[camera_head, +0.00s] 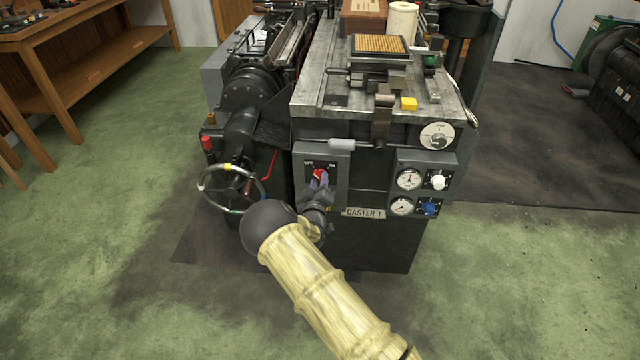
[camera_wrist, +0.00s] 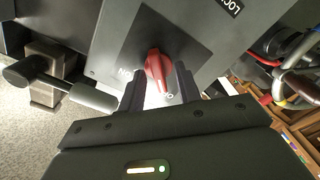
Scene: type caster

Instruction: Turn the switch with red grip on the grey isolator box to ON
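The grey isolator box (camera_head: 341,187) is on the front of the machine, with OFF marked at left and ON at right of its dial. Its switch with red grip (camera_head: 319,173) is partly hidden by my gripper (camera_head: 319,184). In the wrist view, the red grip (camera_wrist: 157,68) stands between the two dark fingers of my gripper (camera_wrist: 160,80). The fingers are apart, and light gaps show beside the grip's lower end. ON shows upside down to its left, and that lower end is by a partly hidden white letter, away from ON.
A handwheel (camera_head: 233,187) stands left of the box, close to my arm. Gauges with a white knob (camera_head: 438,182) and a blue knob (camera_head: 430,207) are at right. A grey handle (camera_wrist: 92,97) juts out beside my gripper in the wrist view. The green floor in front is clear.

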